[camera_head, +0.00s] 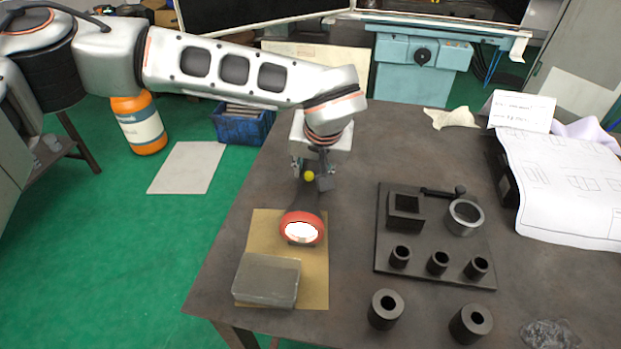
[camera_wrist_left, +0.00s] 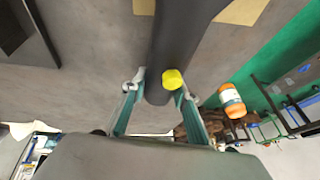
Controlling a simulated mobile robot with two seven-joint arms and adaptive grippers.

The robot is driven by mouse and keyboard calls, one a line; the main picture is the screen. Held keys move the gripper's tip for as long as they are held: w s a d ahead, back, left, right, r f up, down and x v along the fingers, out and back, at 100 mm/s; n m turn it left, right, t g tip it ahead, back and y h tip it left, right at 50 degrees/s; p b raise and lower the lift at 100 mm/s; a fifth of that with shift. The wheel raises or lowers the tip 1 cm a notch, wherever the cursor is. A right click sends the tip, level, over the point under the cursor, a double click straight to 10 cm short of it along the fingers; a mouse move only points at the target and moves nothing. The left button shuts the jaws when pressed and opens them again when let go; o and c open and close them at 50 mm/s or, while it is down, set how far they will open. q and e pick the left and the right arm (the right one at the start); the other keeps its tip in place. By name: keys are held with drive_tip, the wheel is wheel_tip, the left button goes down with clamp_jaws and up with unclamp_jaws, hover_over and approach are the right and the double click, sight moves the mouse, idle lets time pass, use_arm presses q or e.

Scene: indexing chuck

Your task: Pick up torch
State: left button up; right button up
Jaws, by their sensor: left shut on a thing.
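The torch (camera_head: 302,229) has a dark body, a red-orange head with a white lens facing the head camera, and a yellow button. My left gripper (camera_head: 313,178) comes down from above and is shut on the dark handle beside the button. In the left wrist view the handle (camera_wrist_left: 178,45) runs up between the two fingers of my left gripper (camera_wrist_left: 162,90), with the yellow button near the right finger. I cannot tell whether the torch touches the table. My right gripper is not in view.
A tan sheet (camera_head: 262,232) with a grey block (camera_head: 267,281) lies near the torch on the dark table (camera_head: 345,230). To the right is a dark plate (camera_head: 418,268) with several cylinders and a square part. Two cylinders stand in front. Papers (camera_head: 570,190) lie at the right.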

use_arm(q)
wheel_tip(320, 180, up, 18)
drive_tip(key=p, duration=0.1)
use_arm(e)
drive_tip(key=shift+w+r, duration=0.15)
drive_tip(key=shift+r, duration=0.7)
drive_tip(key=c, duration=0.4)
use_arm(q)
drive_tip(key=s+a+f, duration=0.3)
drive_tip(key=a, duration=0.5)
drive_tip(key=s+a+f+n, duration=0.1)
drive_tip(key=s+a+f, duration=0.2)
drive_tip(key=a, duration=0.5)
drive_tip(key=s+a+f+n, duration=0.1)
drive_tip(key=s+a+f, duration=0.2)
drive_tip(key=s+a, duration=0.2)
drive_tip(key=a, duration=0.3)
drive_tip(key=shift+a+y, duration=0.2)
drive_tip(key=shift+y, duration=0.2)
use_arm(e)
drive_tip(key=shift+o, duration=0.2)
